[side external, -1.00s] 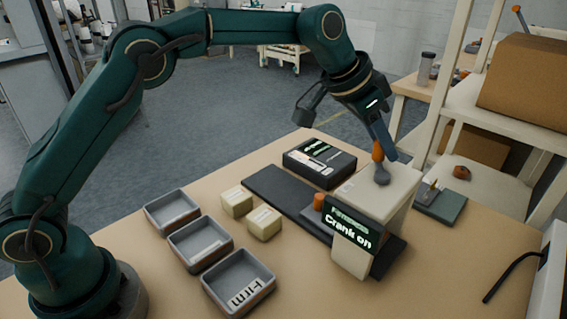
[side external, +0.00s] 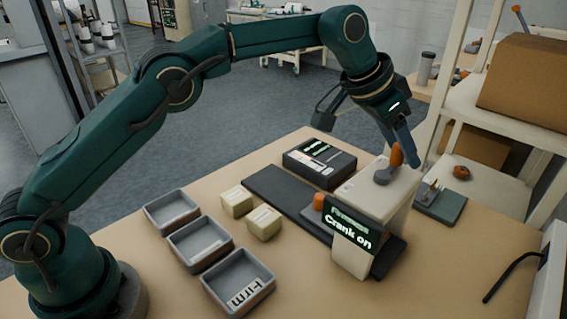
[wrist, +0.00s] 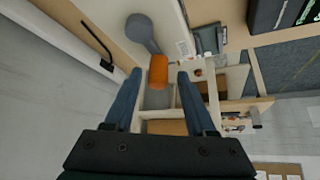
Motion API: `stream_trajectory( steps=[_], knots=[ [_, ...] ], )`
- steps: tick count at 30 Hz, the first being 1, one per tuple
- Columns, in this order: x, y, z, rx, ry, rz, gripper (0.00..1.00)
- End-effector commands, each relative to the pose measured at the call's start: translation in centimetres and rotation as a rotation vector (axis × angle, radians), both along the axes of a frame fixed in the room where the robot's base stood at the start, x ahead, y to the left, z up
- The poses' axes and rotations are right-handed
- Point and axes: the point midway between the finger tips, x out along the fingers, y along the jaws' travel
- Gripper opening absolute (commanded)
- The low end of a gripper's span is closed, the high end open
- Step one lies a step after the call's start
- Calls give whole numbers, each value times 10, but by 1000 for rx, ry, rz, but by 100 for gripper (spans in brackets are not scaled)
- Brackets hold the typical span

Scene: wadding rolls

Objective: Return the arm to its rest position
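My gripper (side external: 408,158) is above the cream machine (side external: 372,205) on the bench. The wrist view shows its two blue fingers (wrist: 159,73) open, with the crank's orange handle (wrist: 158,70) between their tips and gaps on both sides. I cannot tell how deep the handle lies between them. The crank's grey arm (wrist: 143,33) shows beyond it. In the side view the orange handle (side external: 396,154) stands over the machine's top, close to the fingers.
Three grey trays (side external: 238,280) line the bench's left, the nearest marked "Firm". Two pale blocks (side external: 264,222) sit beside a dark mat (side external: 275,190). A black box (side external: 319,162) stands behind. A shelf (side external: 490,110) with cardboard boxes rises at the right. The air above the trays is clear.

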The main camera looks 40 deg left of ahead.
Motion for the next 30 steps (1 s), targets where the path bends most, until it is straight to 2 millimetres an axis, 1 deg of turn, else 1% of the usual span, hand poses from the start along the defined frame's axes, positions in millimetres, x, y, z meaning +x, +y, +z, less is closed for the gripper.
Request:
stream_trajectory(
  steps=[7, 10, 14, 17, 18, 19, 21, 22, 26, 30],
  knots=[
    [0, 0, 0, 0, 3, 0, 55],
    [-2, 2, 6, -13, 4, 12, 55],
    [-11, 10, 30, -66, 8, 60, 55],
    [-24, 19, 58, -134, 16, 121, 55],
    [-32, 23, 70, -165, 20, 148, 55],
    [-38, 27, 78, -185, 24, 169, 55],
    [-55, 38, 91, -209, 33, 213, 55],
    [-62, 44, 93, -208, 37, 229, 55],
    [-99, 71, 95, -171, 48, 288, 55],
    [-142, 99, 86, -125, 60, 347, 55]
  ],
)
